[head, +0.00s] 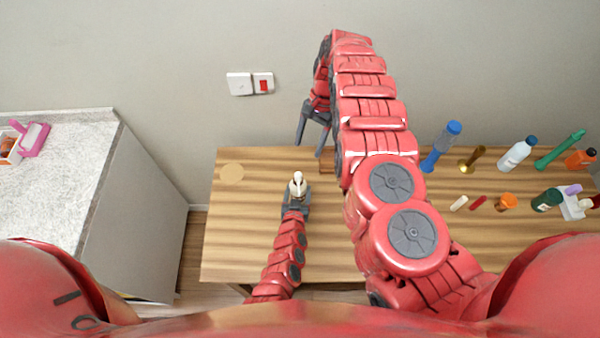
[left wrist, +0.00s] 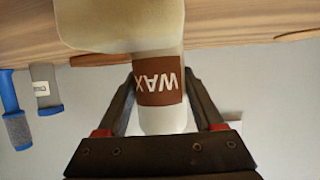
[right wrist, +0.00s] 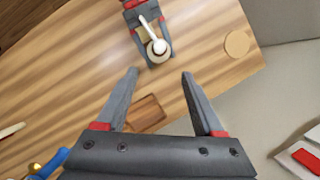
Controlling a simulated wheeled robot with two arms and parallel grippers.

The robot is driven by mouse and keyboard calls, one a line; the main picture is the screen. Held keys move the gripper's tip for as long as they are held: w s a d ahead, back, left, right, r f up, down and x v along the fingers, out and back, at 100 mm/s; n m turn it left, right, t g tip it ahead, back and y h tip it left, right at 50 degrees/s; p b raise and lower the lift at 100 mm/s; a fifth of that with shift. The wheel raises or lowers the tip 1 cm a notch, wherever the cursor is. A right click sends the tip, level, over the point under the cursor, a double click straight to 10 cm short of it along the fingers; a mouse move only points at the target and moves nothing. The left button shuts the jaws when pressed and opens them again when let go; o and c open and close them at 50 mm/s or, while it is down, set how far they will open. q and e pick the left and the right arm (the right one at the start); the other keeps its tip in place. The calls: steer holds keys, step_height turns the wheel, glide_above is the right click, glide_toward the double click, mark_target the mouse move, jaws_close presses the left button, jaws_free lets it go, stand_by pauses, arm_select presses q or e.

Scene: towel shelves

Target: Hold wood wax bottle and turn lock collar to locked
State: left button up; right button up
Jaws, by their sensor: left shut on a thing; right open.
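The wood wax bottle (head: 297,188) stands on the wooden table, pale with a brown "WAX" label (left wrist: 159,86) that shows in the left wrist view. My left gripper (head: 296,197) is shut on the bottle, one finger on each side. In the right wrist view the bottle's white top and nozzle (right wrist: 157,48) show from above. The lock collar is too small to make out. My right gripper (head: 312,145) is open and empty, above the back of the table and to the right of the bottle; its fingers also show in the right wrist view (right wrist: 160,75).
A round tan disc (head: 232,172) lies at the table's back left. A small brown wooden tray (right wrist: 145,113) lies near the back edge. A wall switch (head: 250,84) is behind.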

mark_target(300, 173)
steer(key=x, duration=1.1)
steer(key=shift+s+a+f, duration=0.1)
steer(key=shift+s+f, duration=0.05)
steer(key=shift+f, duration=0.2)
jaws_close()
